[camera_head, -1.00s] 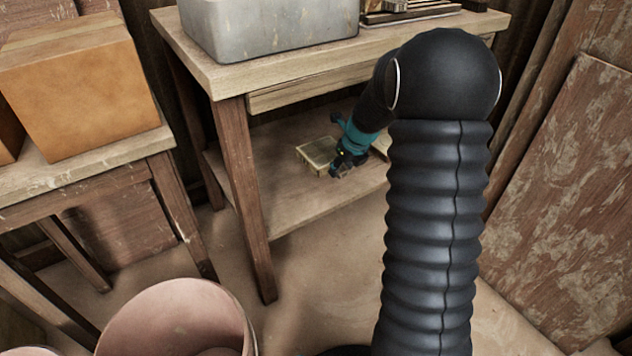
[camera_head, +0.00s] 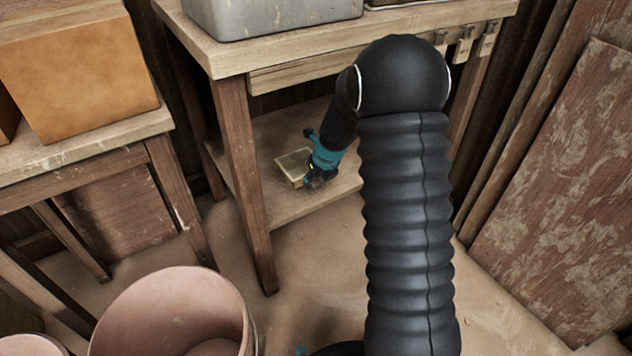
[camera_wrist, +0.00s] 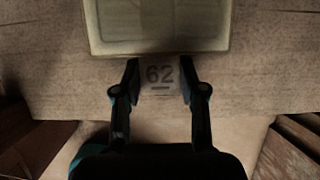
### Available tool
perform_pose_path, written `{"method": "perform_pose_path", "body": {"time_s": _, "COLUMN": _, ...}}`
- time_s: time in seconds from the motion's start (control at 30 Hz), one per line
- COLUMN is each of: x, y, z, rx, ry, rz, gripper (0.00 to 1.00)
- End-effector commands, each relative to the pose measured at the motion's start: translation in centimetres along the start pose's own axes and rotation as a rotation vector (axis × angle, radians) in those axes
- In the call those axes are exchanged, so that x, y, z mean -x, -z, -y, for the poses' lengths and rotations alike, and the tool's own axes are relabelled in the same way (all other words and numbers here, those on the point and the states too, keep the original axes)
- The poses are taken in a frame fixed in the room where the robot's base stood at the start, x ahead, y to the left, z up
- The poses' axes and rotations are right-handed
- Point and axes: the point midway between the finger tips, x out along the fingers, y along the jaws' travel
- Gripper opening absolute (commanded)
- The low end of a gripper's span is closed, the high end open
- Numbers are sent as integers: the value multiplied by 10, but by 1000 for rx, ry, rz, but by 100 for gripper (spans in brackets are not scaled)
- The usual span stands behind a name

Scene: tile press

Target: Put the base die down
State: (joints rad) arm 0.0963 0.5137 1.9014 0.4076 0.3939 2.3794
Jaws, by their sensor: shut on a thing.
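The base die is a pale yellowish, shallow square block (camera_head: 292,166) over the lower shelf (camera_head: 285,205) of the wooden bench. In the wrist view the die (camera_wrist: 158,28) fills the top middle, with a raised rim. My gripper (camera_head: 318,178) is at its right side in the head view. In the wrist view my gripper (camera_wrist: 160,72) has a finger on each side of a grey patch marked 62, at the die's near edge. It is shut on the die. I cannot tell whether the die touches the shelf.
A bench leg (camera_head: 243,185) stands left of the die, and the bench top (camera_head: 240,58) is above it. A metal tub (camera_head: 270,15) sits on top. A pinkish bucket (camera_head: 170,315) stands on the floor in front. An orange-brown box (camera_head: 80,70) is on the left table.

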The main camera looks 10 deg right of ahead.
Motion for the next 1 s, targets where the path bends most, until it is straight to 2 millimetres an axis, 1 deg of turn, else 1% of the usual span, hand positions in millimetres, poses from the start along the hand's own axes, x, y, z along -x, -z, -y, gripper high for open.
{"method": "perform_pose_path", "body": {"time_s": 0.3, "x": 0, "y": -1, "z": 1, "rx": 0, "ry": 2, "rz": 4, "gripper": 0}}
{"method": "perform_pose_path", "body": {"time_s": 0.33, "x": -1, "y": 0, "z": 0, "rx": 0, "ry": 0, "rz": 1, "gripper": 49}}
{"method": "perform_pose_path", "body": {"time_s": 0.37, "x": -1, "y": 0, "z": 0, "rx": 0, "ry": 0, "rz": 1, "gripper": 56}}
{"method": "perform_pose_path", "body": {"time_s": 0.4, "x": -1, "y": 0, "z": 0, "rx": 0, "ry": 0, "rz": 1, "gripper": 66}}
{"method": "perform_pose_path", "body": {"time_s": 0.77, "x": 2, "y": -1, "z": 0, "rx": 0, "ry": 1, "rz": 2, "gripper": 66}}
{"method": "perform_pose_path", "body": {"time_s": 0.87, "x": 11, "y": -1, "z": 1, "rx": -1, "ry": 1, "rz": 3, "gripper": 66}}
{"method": "perform_pose_path", "body": {"time_s": 1.0, "x": 36, "y": -2, "z": 0, "rx": -2, "ry": 1, "rz": 4, "gripper": 66}}
